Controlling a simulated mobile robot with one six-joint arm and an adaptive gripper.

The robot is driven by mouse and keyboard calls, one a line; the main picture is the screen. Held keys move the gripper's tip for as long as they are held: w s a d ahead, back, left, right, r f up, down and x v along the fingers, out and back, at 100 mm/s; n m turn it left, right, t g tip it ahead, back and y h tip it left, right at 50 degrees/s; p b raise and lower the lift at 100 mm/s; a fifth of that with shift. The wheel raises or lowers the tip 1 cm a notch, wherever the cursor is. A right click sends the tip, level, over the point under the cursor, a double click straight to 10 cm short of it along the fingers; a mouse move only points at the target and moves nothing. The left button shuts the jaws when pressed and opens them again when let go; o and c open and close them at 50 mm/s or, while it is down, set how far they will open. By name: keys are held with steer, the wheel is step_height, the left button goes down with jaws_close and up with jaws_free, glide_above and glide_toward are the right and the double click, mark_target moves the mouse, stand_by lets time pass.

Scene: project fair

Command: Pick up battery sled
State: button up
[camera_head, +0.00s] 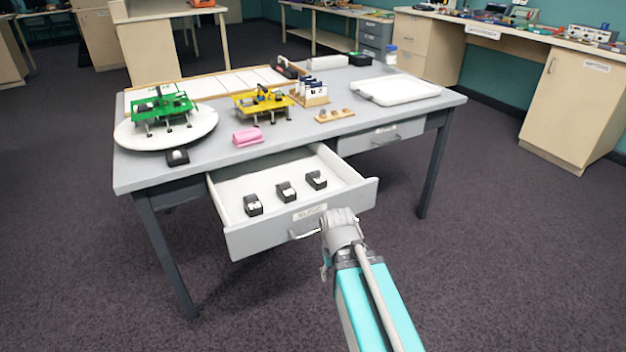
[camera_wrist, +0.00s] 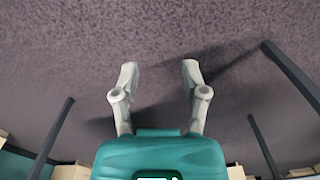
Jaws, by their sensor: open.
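Three small black battery sleds with white tops lie in a row in the open drawer (camera_head: 232,238): a left one (camera_head: 253,205), a middle one (camera_head: 286,191) and a right one (camera_head: 316,180). A similar black sled (camera_head: 177,157) sits on the tabletop near its front left edge. My gripper (camera_wrist: 160,72) is open and empty in the wrist view, with only carpet between and beyond its fingers. In the head view my arm's end is just in front of the drawer's handle, and the fingers are mostly hidden. No sled shows in the wrist view.
The grey table (camera_head: 350,150) bears a green model (camera_head: 163,104) on a white round plate (camera_head: 131,138), a yellow model (camera_head: 264,101), a pink block (camera_head: 247,137), a wooden card holder (camera_head: 313,99) and a white tray (camera_head: 398,91). A second drawer (camera_head: 381,139) is shut.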

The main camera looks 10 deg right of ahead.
steer(key=shift+r, duration=0.15)
steer(key=w+r+m+p, duration=0.1)
steer(key=w+r+p, duration=0.1)
steer(key=r+p, duration=0.4)
steer(key=w+r+p, duration=0.3)
steer(key=r+p, duration=0.4)
steer(key=w+r+m+p, duration=0.1)
steer(key=w+r+p, duration=0.1)
steer(key=r+p, duration=0.5)
steer(key=shift+w+d+m, duration=0.3)
steer(key=shift+w+d, duration=0.1)
steer(key=w+r+m+p, duration=0.3)
steer(key=w+m+p, duration=0.1)
steer(key=w, duration=0.6)
steer(key=w+r+m+p, duration=0.3)
steer(key=w+m, duration=0.4)
steer(key=w, duration=0.3)
steer(key=shift+w+r+p, duration=0.35)
steer(key=shift+r+p, duration=0.05)
steer(key=shift+r, duration=0.4)
steer(key=shift+f, duration=0.15)
steer(key=b, duration=0.9)
glide_above(316, 172)
step_height(316, 172, down, 8)
steer(key=shift+f, duration=0.2)
steer(key=shift+f, duration=0.1)
